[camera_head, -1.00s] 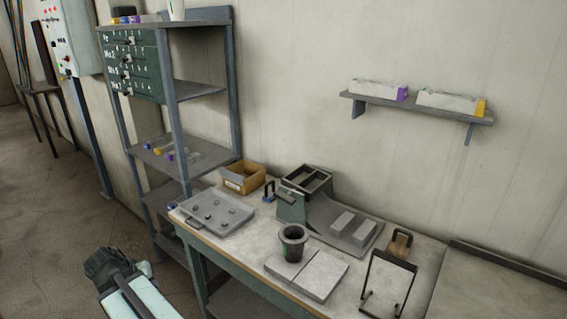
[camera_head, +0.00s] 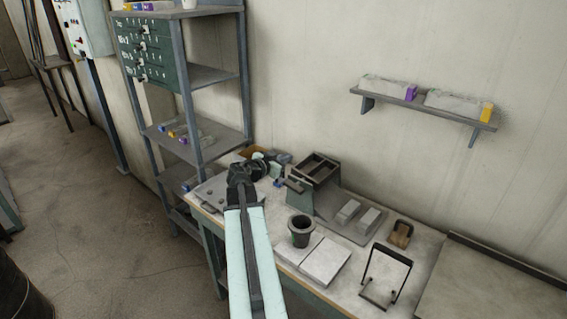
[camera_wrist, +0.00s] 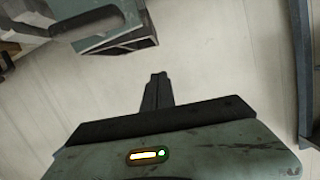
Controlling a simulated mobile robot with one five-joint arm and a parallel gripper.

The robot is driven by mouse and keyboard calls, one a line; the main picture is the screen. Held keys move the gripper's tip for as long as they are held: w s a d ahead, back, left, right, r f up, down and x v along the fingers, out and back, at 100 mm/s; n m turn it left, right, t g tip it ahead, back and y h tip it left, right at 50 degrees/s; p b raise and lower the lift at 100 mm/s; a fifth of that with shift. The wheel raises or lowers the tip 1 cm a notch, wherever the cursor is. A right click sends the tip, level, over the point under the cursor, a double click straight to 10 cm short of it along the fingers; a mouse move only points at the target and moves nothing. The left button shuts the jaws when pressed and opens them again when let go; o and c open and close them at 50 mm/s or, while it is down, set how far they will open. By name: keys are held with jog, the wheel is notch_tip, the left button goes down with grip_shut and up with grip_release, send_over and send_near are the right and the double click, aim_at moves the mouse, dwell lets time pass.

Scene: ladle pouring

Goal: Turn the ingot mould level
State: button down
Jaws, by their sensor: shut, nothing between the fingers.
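The ingot mould (camera_head: 318,166) is a dark open frame with two long cavities, on top of a grey-green stand (camera_head: 326,196) on the bench. Its exact tilt cannot be told. A grip bar (camera_head: 294,186) sticks out at the stand's left side. My gripper (camera_head: 283,172) is just left of the stand in the head view, partly hidden by my own wrist. In the wrist view my fingers (camera_wrist: 157,90) are shut and empty. There the grey-green housing (camera_wrist: 115,30) with a dark handle (camera_wrist: 92,22) is at the upper left, apart from my fingertips.
A dark crucible (camera_head: 301,230) stands on pale slabs (camera_head: 325,260) in front. Two grey ingots (camera_head: 358,214) lie on the stand's tray. A wire frame (camera_head: 386,275) and a brown-handled block (camera_head: 401,233) are at the right. A shelf rack (camera_head: 190,90) stands at the left.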

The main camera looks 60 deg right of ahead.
aim_at(292, 168)
jog(key=d+f+b, duration=0.2)
jog(key=d, duration=0.1)
jog(key=d+f+b, duration=0.1)
jog(key=d+f, duration=0.1)
jog(key=shift+s+b, duration=0.3)
jog(key=shift+s, duration=0.1)
jog(key=shift+w+a+f+b, duration=0.1)
jog(key=shift+f+b, duration=0.5)
jog(key=shift+f, duration=0.05)
